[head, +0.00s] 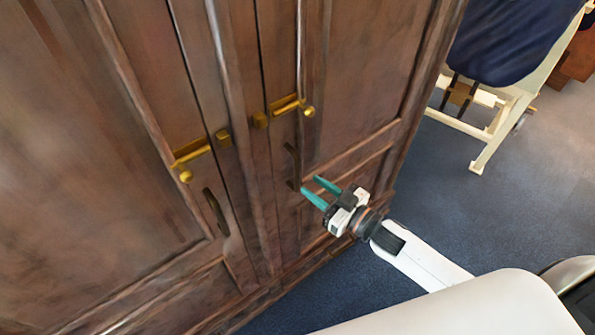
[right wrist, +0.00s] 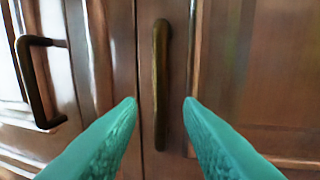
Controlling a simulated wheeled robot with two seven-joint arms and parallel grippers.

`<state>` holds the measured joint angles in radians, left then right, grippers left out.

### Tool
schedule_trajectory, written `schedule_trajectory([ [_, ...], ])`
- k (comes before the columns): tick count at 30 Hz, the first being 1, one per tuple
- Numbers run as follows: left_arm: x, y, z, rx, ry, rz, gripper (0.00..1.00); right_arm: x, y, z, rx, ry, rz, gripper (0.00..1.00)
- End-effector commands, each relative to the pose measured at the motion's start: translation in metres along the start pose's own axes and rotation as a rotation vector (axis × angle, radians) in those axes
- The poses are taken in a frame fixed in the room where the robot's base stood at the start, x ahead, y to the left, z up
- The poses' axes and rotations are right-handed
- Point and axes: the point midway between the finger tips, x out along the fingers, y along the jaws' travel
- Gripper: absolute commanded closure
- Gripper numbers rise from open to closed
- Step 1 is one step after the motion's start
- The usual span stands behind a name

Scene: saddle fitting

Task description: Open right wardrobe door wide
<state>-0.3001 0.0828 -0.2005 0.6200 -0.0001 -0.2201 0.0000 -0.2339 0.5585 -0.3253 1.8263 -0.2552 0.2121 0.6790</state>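The right wardrobe door (head: 345,85) is dark brown wood and looks shut. Its dark vertical handle (head: 292,166) is left of my right gripper (head: 311,188) in the head view. In the right wrist view the handle (right wrist: 160,80) stands upright between the two teal fingertips of my right gripper (right wrist: 161,103). The fingers are apart, with visible gaps on both sides of the handle. I cannot tell whether the tips reach around it. My left gripper is not in view.
The left door (head: 90,150) has its own dark handle (head: 216,212), also in the right wrist view (right wrist: 35,85). Brass bolts (head: 192,152) (head: 288,104) sit above the handles. A cream-framed stand with dark blue cloth (head: 510,40) is at upper right. Blue carpet (head: 450,190) is clear between.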

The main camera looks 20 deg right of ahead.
Motion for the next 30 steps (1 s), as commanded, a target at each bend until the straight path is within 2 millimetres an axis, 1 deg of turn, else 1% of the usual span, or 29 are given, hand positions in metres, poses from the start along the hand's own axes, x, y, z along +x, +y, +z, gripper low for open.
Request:
schedule_trajectory([
  [1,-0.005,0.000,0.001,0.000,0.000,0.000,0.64,0.012,0.000,0.004,0.001,-0.004,-0.001,0.67],
  [3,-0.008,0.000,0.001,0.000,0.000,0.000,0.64,0.025,-0.001,0.003,0.001,-0.003,-0.001,0.67],
  [6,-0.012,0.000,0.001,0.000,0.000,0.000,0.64,0.041,-0.001,0.003,0.001,-0.002,-0.001,0.67],
  [9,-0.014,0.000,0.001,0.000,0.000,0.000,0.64,0.052,0.000,0.002,0.002,-0.002,-0.001,0.67],
  [15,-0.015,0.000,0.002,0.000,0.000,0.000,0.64,0.062,0.000,0.000,0.000,0.000,-0.001,0.67],
  [22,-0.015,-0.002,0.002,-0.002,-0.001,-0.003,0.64,0.062,0.000,-0.001,0.000,0.001,-0.001,0.67],
  [23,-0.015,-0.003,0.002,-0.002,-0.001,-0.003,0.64,0.062,0.000,-0.001,0.000,0.001,-0.001,0.70],
  [28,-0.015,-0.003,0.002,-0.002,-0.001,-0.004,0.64,0.062,0.000,0.000,0.000,0.000,-0.001,0.98],
  [30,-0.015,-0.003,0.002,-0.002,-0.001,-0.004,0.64,0.062,0.000,0.000,0.001,0.000,-0.001,1.00],
])
